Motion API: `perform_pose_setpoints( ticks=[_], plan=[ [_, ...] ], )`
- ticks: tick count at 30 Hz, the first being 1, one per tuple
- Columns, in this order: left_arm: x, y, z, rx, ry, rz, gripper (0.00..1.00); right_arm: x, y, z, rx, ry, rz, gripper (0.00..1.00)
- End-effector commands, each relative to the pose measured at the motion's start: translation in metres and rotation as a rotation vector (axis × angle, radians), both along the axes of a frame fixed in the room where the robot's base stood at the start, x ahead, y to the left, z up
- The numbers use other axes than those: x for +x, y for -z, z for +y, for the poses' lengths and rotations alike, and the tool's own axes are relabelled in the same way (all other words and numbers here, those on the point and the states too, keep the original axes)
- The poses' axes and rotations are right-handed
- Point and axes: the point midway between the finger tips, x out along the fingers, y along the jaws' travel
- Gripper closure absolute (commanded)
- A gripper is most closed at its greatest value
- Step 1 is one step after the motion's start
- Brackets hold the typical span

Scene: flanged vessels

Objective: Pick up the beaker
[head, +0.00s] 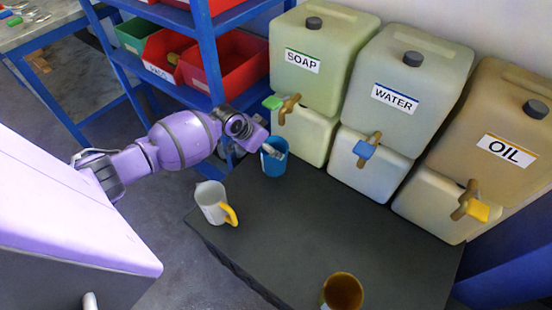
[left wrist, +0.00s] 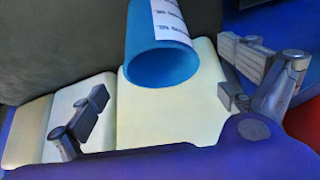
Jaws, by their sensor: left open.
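A blue beaker (head: 274,163) stands upright at the back left of the dark table, in front of the soap container. In the left wrist view the blue beaker (left wrist: 165,62) shows its open mouth towards the camera and a white label with print on its side. My left gripper (head: 268,148) is at the beaker's rim in the head view and hides part of it. In the left wrist view my left gripper (left wrist: 168,88) is open, its fingers wide apart with the beaker's mouth between them in the picture. Contact cannot be told. My right gripper is not in view.
A white jug with a yellow handle (head: 212,203) stands near the table's left edge. A brownish-yellow cup (head: 342,291) is at the front. Soap (head: 318,60), water (head: 412,85) and oil (head: 500,130) containers with taps line the back. Blue shelving (head: 210,50) holds bins. The table's middle (head: 320,220) is clear.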

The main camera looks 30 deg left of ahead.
Motion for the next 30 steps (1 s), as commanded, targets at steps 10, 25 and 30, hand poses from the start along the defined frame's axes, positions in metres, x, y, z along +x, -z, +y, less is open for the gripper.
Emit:
perform_pose_setpoints(
  ticks=[10,25,30],
  plan=[
    [0.027,0.039,-0.008,0.000,0.000,0.000,0.03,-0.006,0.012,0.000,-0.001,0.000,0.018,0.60],
    [0.030,0.042,-0.009,0.001,0.000,-0.001,0.27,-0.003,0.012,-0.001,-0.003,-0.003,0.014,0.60],
    [0.030,0.042,-0.009,0.001,0.000,-0.001,0.50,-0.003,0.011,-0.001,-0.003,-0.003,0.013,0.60]
  ],
)
